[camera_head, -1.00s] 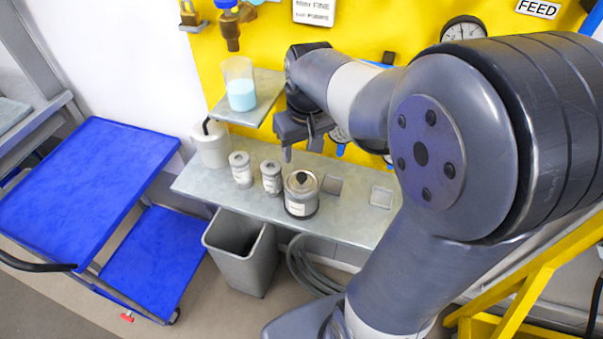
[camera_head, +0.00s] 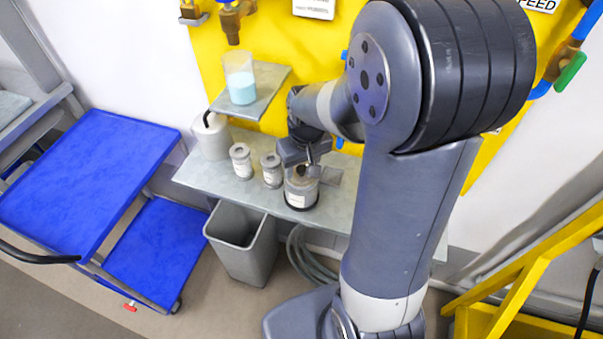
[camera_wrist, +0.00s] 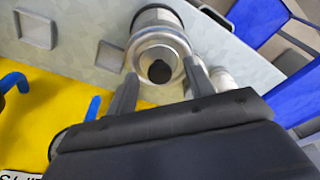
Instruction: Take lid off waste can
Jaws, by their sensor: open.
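The waste can (camera_head: 301,196) is the largest grey can with a pale label, standing upright on the grey shelf. Its round metal lid (camera_wrist: 152,50) is on top, with a black knob (camera_wrist: 159,71) at its middle, clear in the wrist view. My gripper (camera_head: 304,166) is right over the can and hides most of the lid in the head view. In the wrist view my gripper (camera_wrist: 162,85) is open, with one finger on each side of the knob. I cannot tell whether the fingers touch the lid.
Two smaller cans (camera_head: 242,161) (camera_head: 272,170) and a white bottle (camera_head: 210,137) stand left of the can. A beaker of blue liquid (camera_head: 240,86) sits on a higher shelf. A grey bin (camera_head: 245,240) stands below. A blue cart (camera_head: 90,180) is at left.

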